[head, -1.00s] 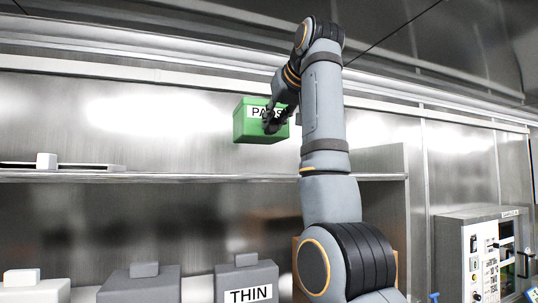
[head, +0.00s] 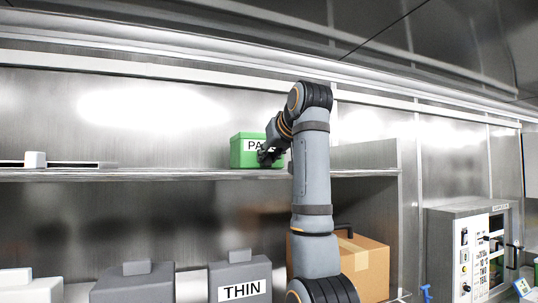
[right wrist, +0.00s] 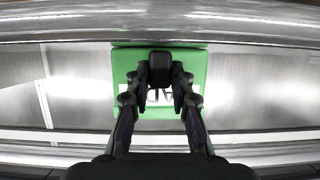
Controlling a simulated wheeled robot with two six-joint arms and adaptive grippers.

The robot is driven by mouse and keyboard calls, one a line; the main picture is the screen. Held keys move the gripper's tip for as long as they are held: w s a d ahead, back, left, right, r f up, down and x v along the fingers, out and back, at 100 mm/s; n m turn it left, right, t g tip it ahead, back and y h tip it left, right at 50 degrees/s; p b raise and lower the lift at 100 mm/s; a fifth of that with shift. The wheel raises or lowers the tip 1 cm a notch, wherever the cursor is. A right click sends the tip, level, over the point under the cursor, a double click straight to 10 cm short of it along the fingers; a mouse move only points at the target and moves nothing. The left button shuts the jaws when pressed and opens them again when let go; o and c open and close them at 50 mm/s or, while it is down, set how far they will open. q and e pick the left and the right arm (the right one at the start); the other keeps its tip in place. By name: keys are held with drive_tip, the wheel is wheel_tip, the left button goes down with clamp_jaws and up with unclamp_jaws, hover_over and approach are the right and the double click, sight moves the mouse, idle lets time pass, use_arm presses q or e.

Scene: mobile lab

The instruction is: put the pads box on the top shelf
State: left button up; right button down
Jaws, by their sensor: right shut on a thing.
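The pads box (head: 243,152) is green with a white label, partly hidden by my right gripper. It is at the level of the top shelf (head: 190,174), its underside at the shelf's front edge; I cannot tell whether it touches. My right gripper (head: 268,156) is shut on the box's front. In the right wrist view the green box (right wrist: 125,62) fills the middle behind the closed fingers (right wrist: 160,100), which hide most of its label. My left gripper is not in view.
A flat tray-like item with a small white block (head: 35,159) lies at the shelf's left. Below stand a grey THIN container (head: 240,275), other grey containers (head: 133,282) and a cardboard box (head: 365,262). A control cabinet (head: 468,250) is at right. The shelf between tray and box is clear.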

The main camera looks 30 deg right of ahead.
drive_tip(key=shift+s+a+f, duration=0.1)
drive_tip(key=shift+s+a, duration=0.05)
drive_tip(key=c, duration=1.5)
unclamp_jaws()
drive_tip(key=o, duration=0.3)
drive_tip(key=shift+o, duration=0.2)
